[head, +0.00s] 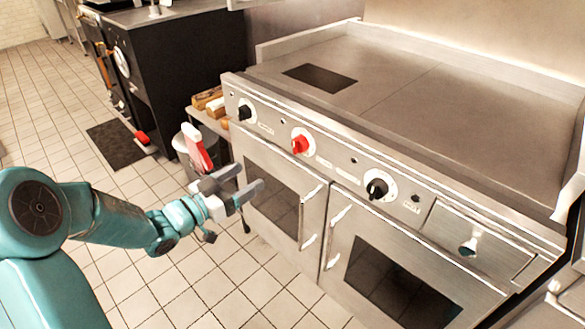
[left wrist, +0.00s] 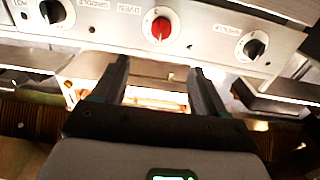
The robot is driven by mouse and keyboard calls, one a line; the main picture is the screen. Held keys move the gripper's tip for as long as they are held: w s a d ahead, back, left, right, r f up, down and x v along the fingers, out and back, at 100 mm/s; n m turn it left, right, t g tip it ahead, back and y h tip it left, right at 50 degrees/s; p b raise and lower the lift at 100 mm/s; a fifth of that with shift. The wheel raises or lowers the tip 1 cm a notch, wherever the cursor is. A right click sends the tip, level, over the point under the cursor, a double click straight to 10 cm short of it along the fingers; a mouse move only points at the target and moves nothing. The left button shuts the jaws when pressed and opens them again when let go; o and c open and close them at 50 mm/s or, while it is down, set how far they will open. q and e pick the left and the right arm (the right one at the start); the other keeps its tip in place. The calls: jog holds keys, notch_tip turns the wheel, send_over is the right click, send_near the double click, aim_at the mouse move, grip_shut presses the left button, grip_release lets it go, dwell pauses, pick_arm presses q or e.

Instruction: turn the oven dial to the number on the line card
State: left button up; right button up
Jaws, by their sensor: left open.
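The oven dial, a red knob on a white round plate (head: 300,143), sits on the steel range's front panel between two black dials. In the left wrist view the red dial (left wrist: 160,28) is above and beyond my fingers, near a label that seems to read OVEN. Its exact setting is too small to read. My left gripper (head: 246,181) is open and empty, in front of the range, below and left of the red dial in the head view. Its two fingers (left wrist: 158,75) are apart and not touching the dial. I cannot make out a line card. My right gripper is not in view.
Black dials (head: 245,112) (head: 377,188) flank the red one. Oven door handles (head: 310,215) stick out below the panel. A red and white object (head: 197,148) stands behind my gripper by a bin. Tiled floor (head: 155,285) is open in front.

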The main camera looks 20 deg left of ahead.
aim_at(294, 148)
pick_arm(q)
jog(key=x, duration=1.6)
jog(key=shift+w+f+b, duration=0.2)
jog(key=shift+b, duration=0.1)
jog(key=shift+c, duration=0.4)
jog(key=c, duration=1)
